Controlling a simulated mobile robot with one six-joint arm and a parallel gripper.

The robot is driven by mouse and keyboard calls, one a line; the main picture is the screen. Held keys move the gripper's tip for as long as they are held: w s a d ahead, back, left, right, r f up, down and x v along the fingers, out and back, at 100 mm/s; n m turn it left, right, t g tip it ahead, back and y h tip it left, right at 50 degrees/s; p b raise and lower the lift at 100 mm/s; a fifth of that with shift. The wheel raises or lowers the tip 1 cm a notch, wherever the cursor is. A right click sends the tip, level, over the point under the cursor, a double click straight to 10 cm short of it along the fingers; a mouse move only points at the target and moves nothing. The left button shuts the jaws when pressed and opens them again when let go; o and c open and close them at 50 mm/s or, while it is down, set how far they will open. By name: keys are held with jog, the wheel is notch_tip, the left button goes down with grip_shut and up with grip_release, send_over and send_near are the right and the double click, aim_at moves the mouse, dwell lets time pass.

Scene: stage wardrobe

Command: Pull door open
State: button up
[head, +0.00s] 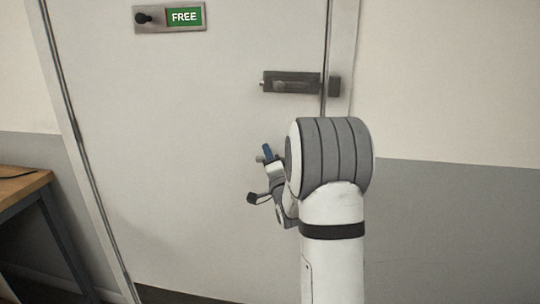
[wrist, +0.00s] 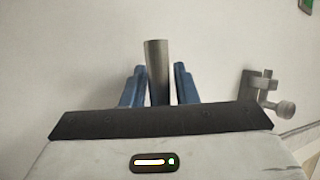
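The pale door (head: 190,110) fills most of the head view and looks closed in its frame. A grey metal bar, likely the door handle (wrist: 157,70), stands between the two blue fingers of my gripper (wrist: 160,85) in the wrist view. My gripper is open around the bar; a narrow gap shows on the right, and contact on the left is unclear. In the head view my gripper (head: 267,154) is in front of the door, below the latch, and my arm hides most of it and the handle.
A dark bolt latch (head: 292,83) sits on the door's right edge; a metal fitting with a knob (wrist: 262,92) shows in the wrist view. A green FREE sign (head: 184,17) is higher up. A wooden table (head: 22,183) stands at left. The right wall (head: 450,180) is bare.

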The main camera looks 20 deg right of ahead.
jog(key=shift+c, duration=0.5)
grip_shut()
